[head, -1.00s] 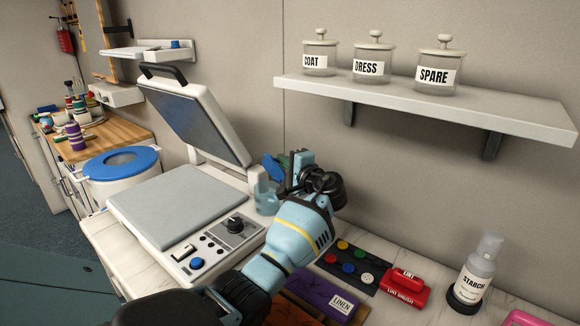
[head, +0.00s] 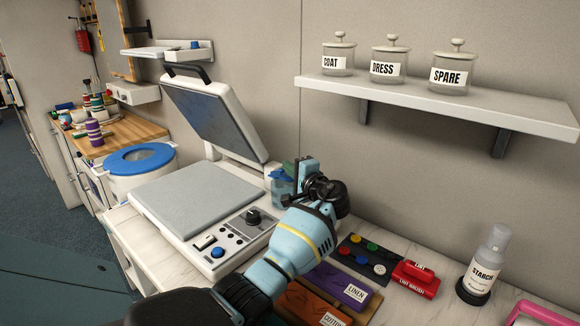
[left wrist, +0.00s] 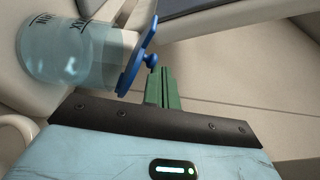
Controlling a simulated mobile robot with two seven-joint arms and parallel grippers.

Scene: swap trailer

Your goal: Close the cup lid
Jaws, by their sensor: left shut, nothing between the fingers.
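The clear bluish cup (head: 282,190) stands on the counter just right of the press, partly hidden behind my left gripper. In the left wrist view the cup (left wrist: 72,52) appears sideways, with dark markings on its wall. Its blue lid (left wrist: 138,58) is tilted, near the rim at one edge and apart from it at the other, so it stands partly open. My left gripper's green fingers (left wrist: 161,88) are shut and empty, just beyond the lid's outer face beside its knob; whether they touch it I cannot tell. In the head view the left gripper (head: 291,168) is beside the cup. My right gripper is out of view.
The press (head: 195,205), with its top plate raised, stands left of the cup. A shelf (head: 440,100) with labelled jars is above on the wall. Buttons on a dark mat (head: 350,254), a red lint brush (head: 415,279) and a starch bottle (head: 482,265) are to the right.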

